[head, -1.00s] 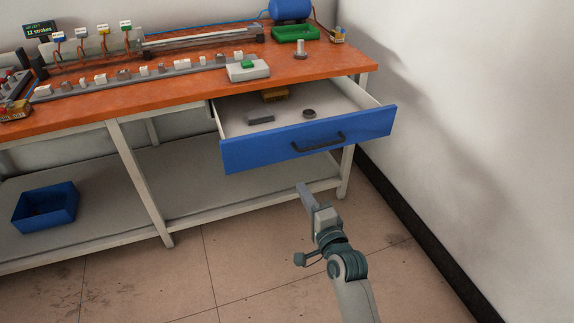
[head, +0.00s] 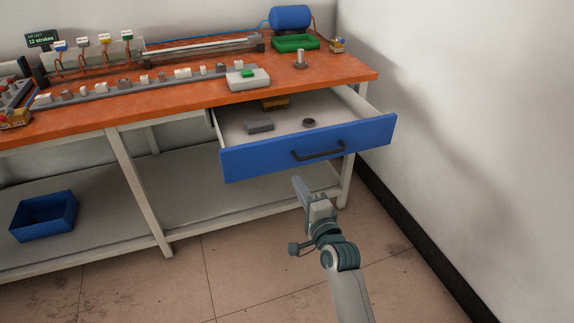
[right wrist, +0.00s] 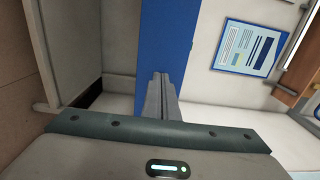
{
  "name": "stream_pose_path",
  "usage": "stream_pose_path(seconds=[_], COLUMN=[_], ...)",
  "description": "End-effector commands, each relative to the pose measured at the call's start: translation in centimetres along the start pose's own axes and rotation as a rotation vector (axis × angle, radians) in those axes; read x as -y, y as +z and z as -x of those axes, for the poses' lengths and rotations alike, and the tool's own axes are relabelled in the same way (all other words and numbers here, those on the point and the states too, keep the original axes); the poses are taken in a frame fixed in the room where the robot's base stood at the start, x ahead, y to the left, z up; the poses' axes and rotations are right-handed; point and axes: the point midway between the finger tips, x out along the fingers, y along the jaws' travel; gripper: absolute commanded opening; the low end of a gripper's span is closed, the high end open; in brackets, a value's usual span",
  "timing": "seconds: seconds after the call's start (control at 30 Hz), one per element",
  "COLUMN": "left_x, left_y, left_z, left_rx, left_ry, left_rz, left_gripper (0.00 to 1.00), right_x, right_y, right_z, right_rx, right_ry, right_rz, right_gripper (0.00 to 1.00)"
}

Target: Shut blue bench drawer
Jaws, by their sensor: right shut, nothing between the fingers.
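The blue bench drawer (head: 255,158) hangs open under the right end of the orange bench top. Its dark handle (head: 318,151) sits on the blue front. Inside lie a grey block, a small dark ring and a brownish-yellow piece. My right gripper (head: 297,183) is shut and empty. In the head view it appears just below the drawer front, near the handle. In the right wrist view the shut fingers (right wrist: 161,78) point at the blue drawer front (right wrist: 166,35). I cannot tell whether they touch it. My left gripper is not in view.
The orange bench top (head: 190,95) carries a white box with a green button, a green tray and a blue cylinder. A blue bin (head: 44,216) stands on the lower shelf. A white wall (head: 470,130) bounds the right side. The floor before the drawer is clear.

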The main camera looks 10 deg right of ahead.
Motion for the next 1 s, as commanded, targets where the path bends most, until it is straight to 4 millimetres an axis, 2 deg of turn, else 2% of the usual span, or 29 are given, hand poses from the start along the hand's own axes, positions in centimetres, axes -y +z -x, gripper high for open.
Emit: stream_pose_path(seconds=[0.3,0.5,0.7,1.0], left_x=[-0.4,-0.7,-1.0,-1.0], left_y=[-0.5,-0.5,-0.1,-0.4], left_z=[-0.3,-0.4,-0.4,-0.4], left_rx=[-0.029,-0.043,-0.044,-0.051], left_ry=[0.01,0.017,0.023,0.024], left_rz=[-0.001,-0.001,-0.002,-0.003], left_gripper=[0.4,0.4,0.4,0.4], right_x=[0.1,0.1,0.0,0.0], right_y=[0.0,0.0,0.0,0.0], right_z=[-5.8,-8.5,-9.6,-9.7], right_rx=[0.001,0.0,0.0,0.0], right_ry=[-0.001,-0.001,0.0,0.0], right_rz=[0.001,0.001,0.001,0.001], right_gripper=[0.0,0.0,0.0,0.0])
